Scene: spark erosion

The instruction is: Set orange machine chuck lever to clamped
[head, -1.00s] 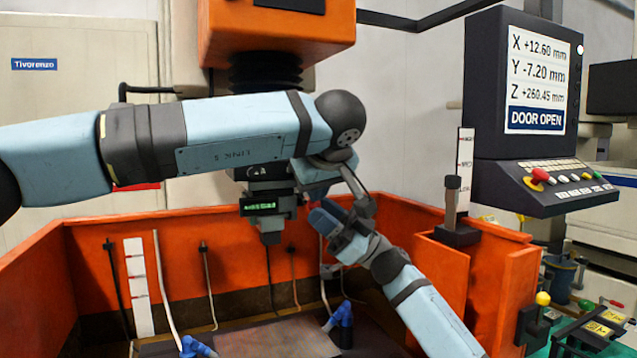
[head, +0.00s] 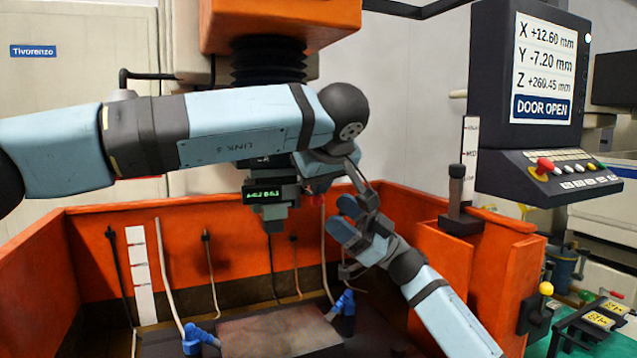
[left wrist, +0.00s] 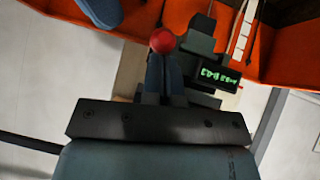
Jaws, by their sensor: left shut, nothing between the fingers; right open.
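A red ball knob (left wrist: 162,41) shows in the left wrist view at the tips of my shut left gripper (left wrist: 164,66); I cannot tell whether they touch. In the head view a small red spot (head: 318,200), likely this knob, shows just below my left gripper (head: 313,183). It is right of the machine head with a green display (head: 265,193), which also shows in the left wrist view (left wrist: 218,74). The lever's arm and its orange are not clearly visible. My right gripper (head: 345,225), with blue fingers, is open and empty, just below and right of the left one.
An orange tank wall (head: 90,225) surrounds the work area. Blue nozzles (head: 342,303) stand beside a flat plate (head: 275,332) below. A dark post (head: 456,195) stands on the right wall, near a control panel (head: 545,65) reading DOOR OPEN.

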